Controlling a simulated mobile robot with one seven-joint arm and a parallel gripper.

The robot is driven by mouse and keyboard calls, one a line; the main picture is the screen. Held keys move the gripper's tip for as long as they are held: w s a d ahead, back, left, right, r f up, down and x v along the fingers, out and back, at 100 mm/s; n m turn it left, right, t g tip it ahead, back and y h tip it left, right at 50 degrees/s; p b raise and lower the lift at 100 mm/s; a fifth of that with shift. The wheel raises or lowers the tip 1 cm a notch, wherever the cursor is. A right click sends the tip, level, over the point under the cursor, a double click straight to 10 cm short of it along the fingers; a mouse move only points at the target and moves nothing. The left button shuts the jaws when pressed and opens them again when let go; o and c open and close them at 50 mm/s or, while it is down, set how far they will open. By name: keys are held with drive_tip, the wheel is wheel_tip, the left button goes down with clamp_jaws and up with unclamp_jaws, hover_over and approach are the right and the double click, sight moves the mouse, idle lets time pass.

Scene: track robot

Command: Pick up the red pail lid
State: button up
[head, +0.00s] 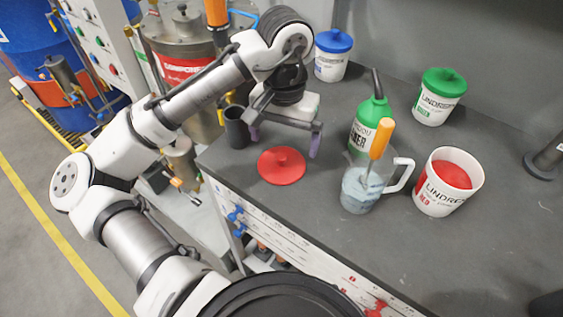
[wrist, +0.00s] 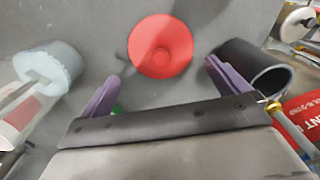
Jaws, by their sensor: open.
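The red pail lid (head: 282,166) lies flat on the dark grey bench top near its front left edge, with a small round knob in its middle. In the wrist view the lid (wrist: 160,47) shows whole, ahead of and roughly between the two purple fingers. My gripper (head: 284,143) is open and empty, above the bench and just behind the lid. In the wrist view my gripper (wrist: 158,84) has its fingers wide apart, and nothing is between them.
A dark cup (head: 236,128) stands left of the lid, close to one finger. A clear jug (head: 362,190) with an orange-handled tool, a green bottle (head: 368,125) and an open red-paint pail (head: 447,182) stand to the right. Blue-lidded (head: 332,55) and green-lidded (head: 439,96) pails stand behind.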

sight(282, 155)
drive_tip(key=f, duration=0.5)
drive_tip(key=shift+s+a+f+p, duration=0.15)
drive_tip(key=shift+a+p, duration=0.05)
drive_tip(key=shift+p, duration=0.1)
drive_tip(key=c, duration=0.7)
